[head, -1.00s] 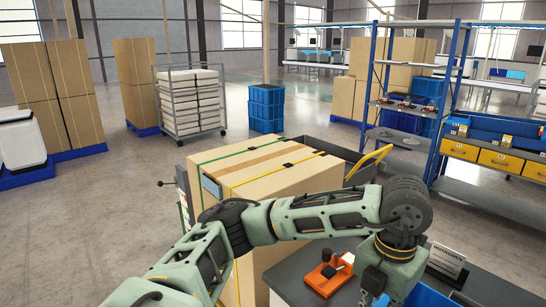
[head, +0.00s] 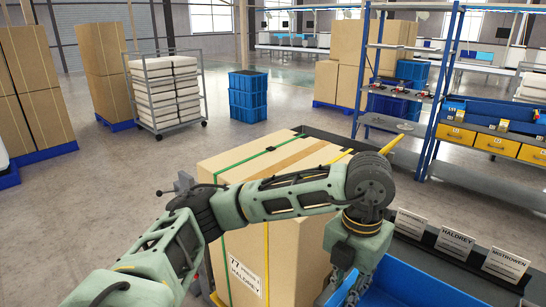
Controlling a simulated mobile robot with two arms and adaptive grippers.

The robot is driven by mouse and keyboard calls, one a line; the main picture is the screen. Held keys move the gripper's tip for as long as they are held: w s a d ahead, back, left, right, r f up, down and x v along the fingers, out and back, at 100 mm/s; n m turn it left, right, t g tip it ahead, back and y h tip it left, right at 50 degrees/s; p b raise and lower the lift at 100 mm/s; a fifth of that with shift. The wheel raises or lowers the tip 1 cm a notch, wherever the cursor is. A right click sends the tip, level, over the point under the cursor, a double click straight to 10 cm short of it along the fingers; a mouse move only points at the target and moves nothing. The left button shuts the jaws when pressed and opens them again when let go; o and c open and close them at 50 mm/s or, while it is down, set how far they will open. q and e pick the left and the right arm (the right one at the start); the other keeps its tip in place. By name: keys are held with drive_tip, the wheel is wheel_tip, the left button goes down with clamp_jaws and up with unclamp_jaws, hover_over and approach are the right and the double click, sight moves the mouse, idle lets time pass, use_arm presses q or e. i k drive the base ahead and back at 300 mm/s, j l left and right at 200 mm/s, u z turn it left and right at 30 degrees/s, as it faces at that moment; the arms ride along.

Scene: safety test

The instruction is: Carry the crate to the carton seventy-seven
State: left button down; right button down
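A blue open crate (head: 400,293) is at the lower right, partly cut off by the frame. A tall brown carton (head: 240,255) stands just left of it, with green and yellow straps and a white label reading 77 and HALDREY. My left arm reaches in from the lower left, across the front of the carton. Its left gripper (head: 345,288) points down at the crate's left side, overlapping the crate's edge in the picture. Its fingertips are too unclear to tell whether they grip the rim. My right gripper is out of view.
Name plates, including HALDREY (head: 454,244) and MISTROWEN (head: 506,264), stand behind the crate. A dark cart with a yellow handle (head: 392,144) is behind the carton. A blue shelf rack (head: 440,105) stands at right. Open floor (head: 95,200) lies to the left.

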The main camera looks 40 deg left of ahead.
sight(268, 172)
drive_tip(key=k+j, duration=0.1)
drive_tip(key=j, duration=1.4)
drive_tip(key=k+j, duration=0.1)
drive_tip(key=j, duration=0.4)
drive_tip(key=k+j, duration=0.1)
drive_tip(key=j, duration=0.35)
drive_tip(key=k+j, duration=0.1)
drive_tip(key=j, duration=0.4)
